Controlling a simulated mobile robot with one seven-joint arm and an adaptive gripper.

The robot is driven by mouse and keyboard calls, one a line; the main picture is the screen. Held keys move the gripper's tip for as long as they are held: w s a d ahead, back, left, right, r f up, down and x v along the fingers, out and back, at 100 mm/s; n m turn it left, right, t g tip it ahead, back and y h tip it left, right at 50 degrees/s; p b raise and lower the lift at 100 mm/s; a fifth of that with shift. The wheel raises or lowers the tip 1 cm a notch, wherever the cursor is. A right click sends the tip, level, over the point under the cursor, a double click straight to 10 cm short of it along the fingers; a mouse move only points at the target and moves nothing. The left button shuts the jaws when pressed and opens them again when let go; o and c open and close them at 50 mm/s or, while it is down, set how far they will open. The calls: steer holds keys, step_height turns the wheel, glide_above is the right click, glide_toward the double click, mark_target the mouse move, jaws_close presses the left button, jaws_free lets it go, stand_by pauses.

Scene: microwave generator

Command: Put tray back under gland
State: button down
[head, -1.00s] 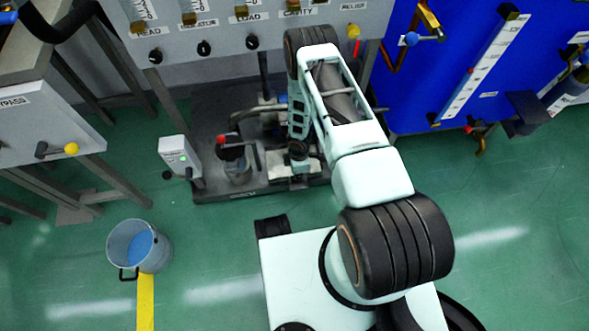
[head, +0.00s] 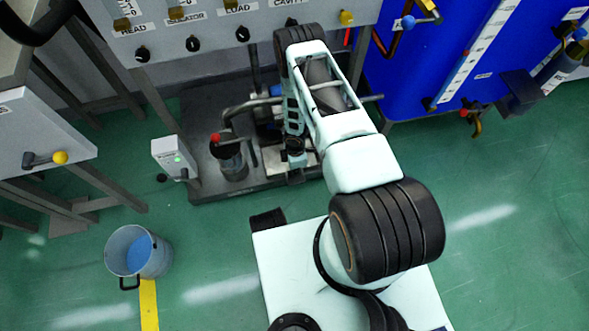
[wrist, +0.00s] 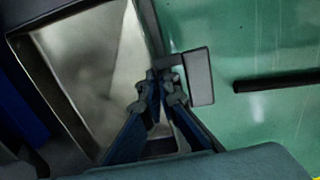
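The tray (wrist: 90,70), an open metal pan with a dark rim and shiny bare inside, fills the left of the wrist view. A grey handle plate (wrist: 199,77) stands out from its right side. My gripper (wrist: 162,84) has its two fingers drawn together at the tray's edge beside the handle, and appears shut on it; the exact contact is partly hidden by the fingers. In the head view, my gripper (head: 296,158) reaches down over the front of the dark pump base, with a pale patch of the tray beside it. I cannot make out the gland.
A dark base plinth (head: 215,190) carries a pump with a red knob (head: 215,138) and pipes. A white switch box (head: 174,158) stands at its left. A blue tank (head: 440,70) is at right, a bucket (head: 138,252) at lower left. The green floor in front is open.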

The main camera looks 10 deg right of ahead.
steer(key=c, duration=2.2)
jaws_free()
steer(key=shift+f, duration=0.1)
steer(key=shift+o, duration=0.2)
step_height(320, 180, up, 12)
steer(key=p, duration=0.4)
steer(key=shift+r+p, duration=0.2)
steer(key=shift+p, duration=0.1)
steer(key=shift+s, duration=0.1)
